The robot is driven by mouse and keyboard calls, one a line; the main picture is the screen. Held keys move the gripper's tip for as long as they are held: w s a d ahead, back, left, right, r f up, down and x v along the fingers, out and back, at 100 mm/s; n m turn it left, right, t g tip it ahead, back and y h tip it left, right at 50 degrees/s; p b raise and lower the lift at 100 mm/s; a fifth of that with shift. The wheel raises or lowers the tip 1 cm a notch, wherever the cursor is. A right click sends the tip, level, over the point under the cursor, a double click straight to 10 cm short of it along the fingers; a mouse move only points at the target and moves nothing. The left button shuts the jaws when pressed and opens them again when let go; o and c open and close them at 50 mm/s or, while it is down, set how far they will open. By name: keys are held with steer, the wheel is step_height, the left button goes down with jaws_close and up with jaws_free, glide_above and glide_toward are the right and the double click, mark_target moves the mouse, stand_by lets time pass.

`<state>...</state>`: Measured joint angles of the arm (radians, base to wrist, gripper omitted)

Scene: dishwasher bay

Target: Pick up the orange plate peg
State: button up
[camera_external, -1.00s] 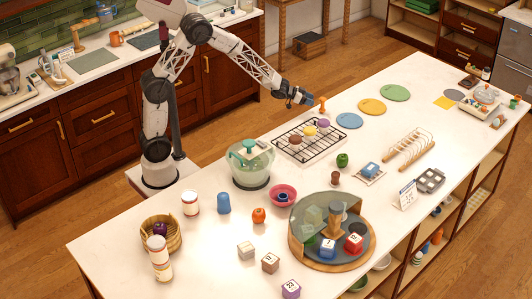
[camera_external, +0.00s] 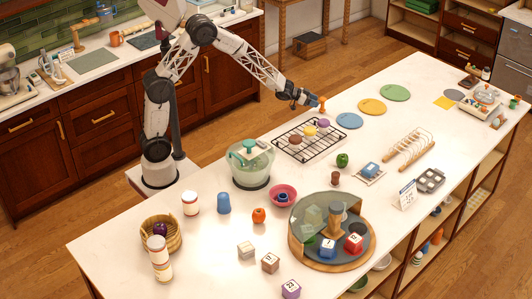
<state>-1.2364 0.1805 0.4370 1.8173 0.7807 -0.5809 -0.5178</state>
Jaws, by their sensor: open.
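The orange plate peg (camera_external: 322,104) stands upright near the far edge of the white counter, just behind the black wire rack. My gripper (camera_external: 314,101) is at the left of the peg, reaching in from the left with its fingers pointing at it. The jaws are open. The fingertips are very close to the peg; at this size I cannot tell whether they lie around it or just beside it.
The black wire rack (camera_external: 296,149) with small coloured pieces lies in front of the peg. A blue disc (camera_external: 349,121) lies to its right, then a yellow disc (camera_external: 373,106) and a green disc (camera_external: 395,93).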

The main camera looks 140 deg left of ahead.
mark_target(322, 110)
steer(key=shift+x, duration=2.6)
steer(key=shift+c, duration=0.5)
steer(key=c, duration=0.9)
